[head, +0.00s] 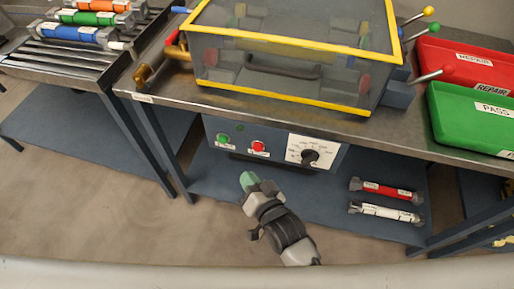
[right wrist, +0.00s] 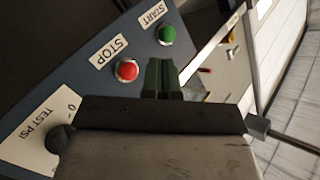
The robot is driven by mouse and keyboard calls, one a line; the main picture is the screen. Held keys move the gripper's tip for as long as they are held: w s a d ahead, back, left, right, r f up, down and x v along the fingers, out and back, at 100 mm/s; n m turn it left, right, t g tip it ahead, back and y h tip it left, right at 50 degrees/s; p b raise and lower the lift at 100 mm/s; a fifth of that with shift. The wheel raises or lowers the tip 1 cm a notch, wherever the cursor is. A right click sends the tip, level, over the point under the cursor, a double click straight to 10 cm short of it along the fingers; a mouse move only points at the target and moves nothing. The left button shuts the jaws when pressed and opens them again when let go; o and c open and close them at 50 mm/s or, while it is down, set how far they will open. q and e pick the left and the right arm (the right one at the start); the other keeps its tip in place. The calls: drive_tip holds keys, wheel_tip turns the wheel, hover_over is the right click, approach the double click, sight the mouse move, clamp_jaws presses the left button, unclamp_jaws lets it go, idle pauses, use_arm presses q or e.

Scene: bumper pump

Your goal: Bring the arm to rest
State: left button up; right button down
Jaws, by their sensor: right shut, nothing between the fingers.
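My right gripper (head: 249,182) is low in front of the control box (head: 272,136) under the bench, with its green fingertips together and nothing between them. In the right wrist view the shut fingers (right wrist: 161,75) point toward the panel, near the red STOP button (right wrist: 127,70) and the green START button (right wrist: 167,34). In the head view the green button (head: 222,139) and red button (head: 258,147) are above the fingertips. The black TEST PSI dial (head: 310,157) is to their right. I cannot tell the exact gap to the panel. My left gripper is not in view.
A yellow-framed clear enclosure (head: 285,55) stands on the metal bench (head: 240,100). Green PASS (head: 470,115) and red REPAIR (head: 465,65) bins stand at right. A rack (head: 70,62) with colored cylinders is at left. Red (head: 386,190) and white (head: 385,211) cylinders lie on the lower shelf.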

idle(0.4)
drive_tip(key=s+d+f+n+g+h+p, duration=0.1)
drive_tip(key=s+d+f+g+h+p, duration=0.15)
drive_tip(key=s+d+f, duration=0.65)
drive_tip(key=s+d+f+n+g+h+p, duration=0.1)
drive_tip(key=s+d+f+g+h+p, duration=0.2)
drive_tip(key=f, duration=1.1)
drive_tip(key=s+d+f+g+h+p, duration=0.1)
drive_tip(key=s+d+f+g, duration=0.1)
drive_tip(key=s, duration=0.5)
drive_tip(key=s+d+f+n+g+p, duration=0.1)
drive_tip(key=s+d+f+g, duration=0.2)
drive_tip(key=s+d, duration=0.4)
drive_tip(key=s+d+f+g+h+p, duration=0.1)
drive_tip(key=s+d+f+g, duration=0.1)
drive_tip(key=s+d+f, duration=0.2)
drive_tip(key=s, duration=0.3)
drive_tip(key=shift+d+n+g+h, duration=0.2)
drive_tip(key=shift+n+g+h, duration=0.15)
drive_tip(key=shift+n, duration=0.05)
drive_tip(key=shift+f, duration=0.1)
